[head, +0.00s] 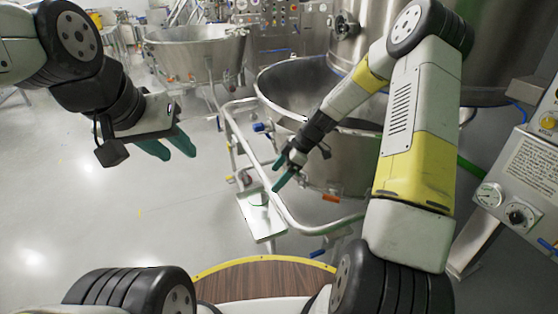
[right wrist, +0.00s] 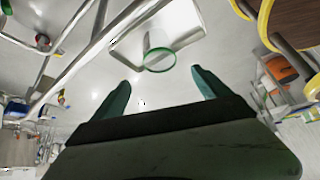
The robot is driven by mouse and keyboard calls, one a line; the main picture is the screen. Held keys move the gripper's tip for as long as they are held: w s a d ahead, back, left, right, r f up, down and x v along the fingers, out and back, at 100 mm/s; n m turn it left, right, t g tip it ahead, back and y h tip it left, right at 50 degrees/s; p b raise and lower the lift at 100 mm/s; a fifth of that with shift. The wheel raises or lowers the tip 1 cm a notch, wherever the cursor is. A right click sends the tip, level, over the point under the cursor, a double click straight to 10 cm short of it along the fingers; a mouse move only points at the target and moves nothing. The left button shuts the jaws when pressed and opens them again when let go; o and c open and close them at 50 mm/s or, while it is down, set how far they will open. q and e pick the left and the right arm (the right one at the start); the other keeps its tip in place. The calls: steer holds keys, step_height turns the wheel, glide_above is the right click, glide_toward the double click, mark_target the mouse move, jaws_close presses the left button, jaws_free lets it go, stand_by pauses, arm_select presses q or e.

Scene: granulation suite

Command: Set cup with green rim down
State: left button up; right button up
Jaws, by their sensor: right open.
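The cup with green rim (right wrist: 160,59) stands on a white plate (right wrist: 185,22) in the right wrist view. It looks clear, and its green rim faces my camera. In the head view the white plate (head: 262,224) lies beside the bent metal rail; the cup is hard to make out there. My right gripper (head: 281,174) is above the plate. Its teal fingers are open and empty in the right wrist view (right wrist: 160,90), apart from the cup. My left gripper (head: 178,156) is at the left over the floor, its fingers spread with nothing between them.
A bent metal rail (head: 240,150) runs close by my right gripper and the plate. A large steel vessel (head: 340,165) stands behind it. A control panel (head: 525,185) with gauges is at the right. The floor (head: 110,210) at the left is clear.

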steer(key=s+d+r+m+t+h, duration=0.15)
steer(key=s+r+m, duration=0.3)
steer(key=r, duration=0.55)
steer(key=s+d+r+m+t+h, duration=0.1)
steer(key=s+d+r+m+h, duration=0.15)
steer(key=s+r, duration=0.55)
steer(key=s+d+r+m+t, duration=0.3)
steer(key=s+r+m, duration=0.6)
steer(key=s, duration=0.4)
steer(key=shift+s+d+r, duration=0.25)
steer(key=shift+d+r, duration=0.1)
steer(key=shift+r, duration=0.5)
